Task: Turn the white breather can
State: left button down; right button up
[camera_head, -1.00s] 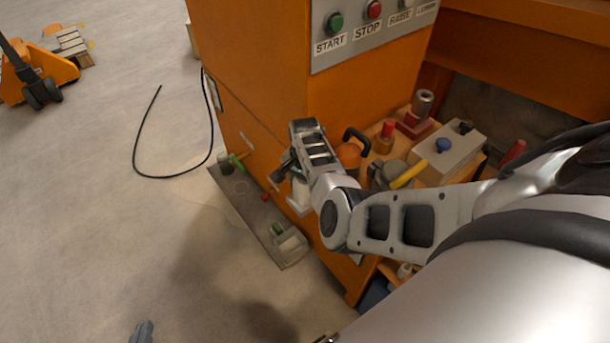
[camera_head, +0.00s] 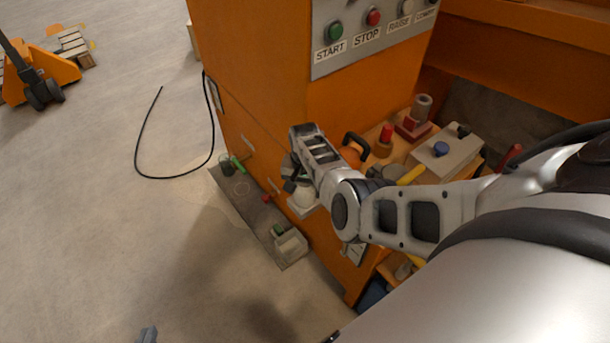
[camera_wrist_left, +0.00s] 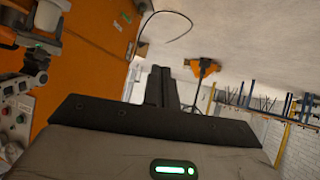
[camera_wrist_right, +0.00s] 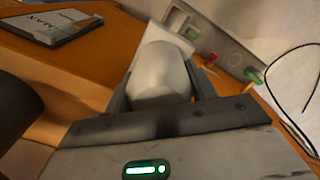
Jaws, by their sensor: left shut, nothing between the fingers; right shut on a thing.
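The white breather can (camera_head: 303,194) is at the side of the orange machine, partly hidden under my right gripper (camera_head: 292,181) in the head view. In the right wrist view the can (camera_wrist_right: 160,76) shows as a pale rounded body between the two dark fingers. My right gripper (camera_wrist_right: 160,97) is shut on it.
The orange machine (camera_head: 250,90) carries a START/STOP button panel (camera_head: 370,30). A grey tray (camera_head: 255,212) with small parts lies beside its base. A grey box with a blue knob (camera_head: 445,152) and several fittings sit on the orange ledge. Open floor is at left.

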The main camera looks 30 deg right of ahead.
jog(key=o, duration=0.7)
pick_arm(q)
jog(key=shift+r, duration=0.15)
jog(key=shift+w+r, duration=0.1)
pick_arm(e)
jog(key=shift+r, duration=0.25)
pick_arm(q)
jog(key=r+p, duration=0.1)
jog(key=p, duration=0.4)
jog(key=shift+s+a+r, duration=0.2)
jog(key=shift+a+r, duration=0.2)
pick_arm(e)
notch_tip(320, 180, up, 15)
jog(key=shift+r, duration=0.15)
